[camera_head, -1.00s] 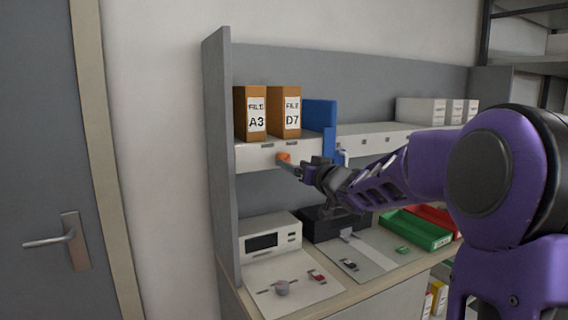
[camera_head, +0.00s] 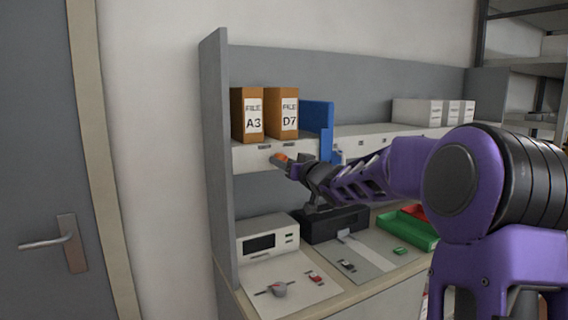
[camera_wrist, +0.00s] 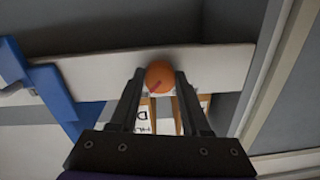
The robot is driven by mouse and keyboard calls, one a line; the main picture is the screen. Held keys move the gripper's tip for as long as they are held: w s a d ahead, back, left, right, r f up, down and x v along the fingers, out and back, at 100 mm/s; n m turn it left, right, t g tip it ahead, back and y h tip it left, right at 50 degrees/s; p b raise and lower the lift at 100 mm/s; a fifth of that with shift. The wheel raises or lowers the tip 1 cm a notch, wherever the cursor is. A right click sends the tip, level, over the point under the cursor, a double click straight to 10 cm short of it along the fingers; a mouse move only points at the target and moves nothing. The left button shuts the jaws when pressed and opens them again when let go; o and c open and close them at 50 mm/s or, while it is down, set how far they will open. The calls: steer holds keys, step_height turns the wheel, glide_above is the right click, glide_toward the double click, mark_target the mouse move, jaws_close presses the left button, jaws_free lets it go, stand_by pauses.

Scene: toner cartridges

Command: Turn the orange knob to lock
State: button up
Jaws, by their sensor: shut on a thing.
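The orange knob (camera_head: 277,158) sticks out from the white shelf front under the orange files. In the wrist view the round face of the orange knob (camera_wrist: 160,73) lies between my fingertips, with a small reddish mark near its lower left. My gripper (camera_head: 287,163) reaches in from the right and is shut on the knob. In the wrist view the two dark fingers of my gripper (camera_wrist: 160,80) stand on either side of it. The fingers partly hide the knob in the head view.
Orange files (camera_head: 247,115) and a blue holder (camera_head: 318,117) stand on the shelf above. Below are a white device with a dark display (camera_head: 268,240), a panel with a grey knob (camera_head: 318,293) and a green tray (camera_head: 408,229). A grey side wall (camera_head: 216,160) bounds the shelf on the left.

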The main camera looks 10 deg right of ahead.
jaws_close()
steer(key=shift+n, duration=0.3)
steer(key=shift+n+h+b, duration=0.4)
steer(key=shift+n+b, duration=2.65)
steer(key=shift+n, duration=5.45)
steer(key=shift+r, duration=0.1)
